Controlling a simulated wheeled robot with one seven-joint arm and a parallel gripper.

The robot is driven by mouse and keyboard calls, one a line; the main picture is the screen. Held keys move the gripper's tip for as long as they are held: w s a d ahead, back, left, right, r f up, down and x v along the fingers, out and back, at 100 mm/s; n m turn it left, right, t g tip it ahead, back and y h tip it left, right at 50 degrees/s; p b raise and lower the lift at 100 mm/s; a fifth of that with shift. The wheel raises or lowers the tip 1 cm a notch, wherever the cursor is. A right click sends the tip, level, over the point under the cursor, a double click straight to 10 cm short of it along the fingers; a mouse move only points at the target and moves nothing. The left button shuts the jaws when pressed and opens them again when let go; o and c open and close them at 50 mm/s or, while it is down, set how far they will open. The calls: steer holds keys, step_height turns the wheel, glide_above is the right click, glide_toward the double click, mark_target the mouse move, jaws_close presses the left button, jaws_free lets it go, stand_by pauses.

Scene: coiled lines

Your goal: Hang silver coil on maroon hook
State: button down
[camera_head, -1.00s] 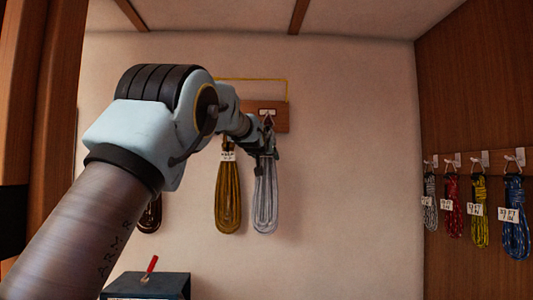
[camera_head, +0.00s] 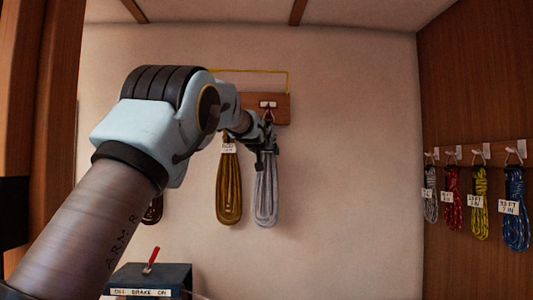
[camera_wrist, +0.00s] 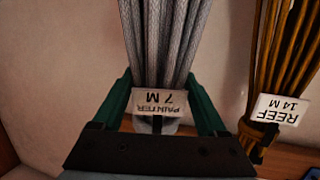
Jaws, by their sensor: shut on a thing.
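The silver coil (camera_head: 265,195) hangs nearly straight down from my gripper (camera_head: 267,146), just below the wooden board on the back wall. In the wrist view my gripper (camera_wrist: 161,98) has its green fingers on either side of the silver coil (camera_wrist: 166,42), shut on it near its tag, "PAINTER 7 M". A small reddish hook (camera_head: 268,116) shows at the board, just above my gripper. Whether the coil's top loop is around or touching this hook is not clear, as my gripper partly covers it.
A gold-brown coil (camera_head: 229,190) hangs close on the left, tagged "REEF 14 M" in the wrist view. A darker coil is partly behind my arm. A dark box (camera_head: 150,278) with a red lever stands below. Several coils hang on the right wall.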

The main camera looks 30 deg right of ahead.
steer(key=shift+c, duration=0.4)
jaws_free()
steer(key=shift+o, duration=0.4)
steer(key=shift+f, duration=0.1)
steer(key=b+v, duration=0.6)
steer(key=v, duration=0.5)
steer(key=shift+b, duration=0.3)
steer(key=w+a+f+n+g+y, duration=0.2)
steer(key=a+f+y, duration=0.1)
steer(key=a+f, duration=0.95)
steer(key=w+a+f+n+g+y, duration=0.1)
steer(key=a+f+n+g+y, duration=0.15)
steer(key=a+f, duration=1)
steer(key=s+a+f+g+y, duration=0.1)
steer(key=s+a+f, duration=0.35)
steer(key=f, duration=0.25)
steer(key=s+a+f+g+y, duration=0.1)
steer(key=s+a+f+y, duration=0.15)
steer(key=a+f, duration=0.35)
steer(key=s+a+f+n+g, duration=0.1)
steer(key=s+a+f+g, duration=0.1)
steer(key=s+a+f, duration=0.3)
steer(key=s+a+f+n+g, duration=0.1)
steer(key=s+a+f, duration=0.4)
steer(key=s, duration=0.7)
steer(key=shift+f+g+y, duration=0.3)
steer(key=shift+f+g, duration=0.1)
steer(key=shift+g, duration=0.15)
